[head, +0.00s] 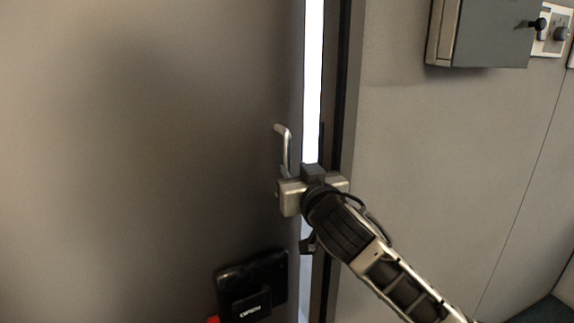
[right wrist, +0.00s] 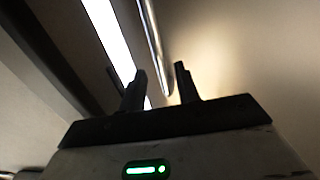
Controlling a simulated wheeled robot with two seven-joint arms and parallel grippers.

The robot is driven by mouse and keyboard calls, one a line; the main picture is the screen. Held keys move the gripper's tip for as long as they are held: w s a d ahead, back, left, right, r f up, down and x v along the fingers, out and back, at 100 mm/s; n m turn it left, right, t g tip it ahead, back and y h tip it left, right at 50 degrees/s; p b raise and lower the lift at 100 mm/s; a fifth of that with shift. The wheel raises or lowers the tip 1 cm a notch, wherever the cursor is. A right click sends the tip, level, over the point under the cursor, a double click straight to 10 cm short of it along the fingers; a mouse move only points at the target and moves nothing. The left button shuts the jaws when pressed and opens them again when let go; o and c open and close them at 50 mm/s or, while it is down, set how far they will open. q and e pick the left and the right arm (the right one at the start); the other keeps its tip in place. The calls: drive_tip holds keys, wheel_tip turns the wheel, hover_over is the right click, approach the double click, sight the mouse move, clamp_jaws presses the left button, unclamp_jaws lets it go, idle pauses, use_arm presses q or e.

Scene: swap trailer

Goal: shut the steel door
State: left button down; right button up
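The steel door (head: 140,150) fills the left of the head view and stands slightly ajar. A bright vertical gap shows between its edge and the dark frame (head: 346,90). A slim metal handle (head: 284,150) stands out near the door's edge; it also shows in the right wrist view (right wrist: 154,45). My right gripper (head: 312,180) is at the door's edge, just below and right of the handle. In the right wrist view its fingers (right wrist: 160,75) are apart, with the handle bar seen between them; contact cannot be told. My left gripper is not in view.
A black box with white lettering (head: 252,288) is low on the door. A grey wall cabinet (head: 490,32) and a switch plate (head: 553,30) are on the wall at upper right. The wall (head: 450,150) below them is bare.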

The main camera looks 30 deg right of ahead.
sight(288, 164)
drive_tip(key=x, duration=0.5)
drive_tip(key=shift+w, duration=0.25)
clamp_jaws()
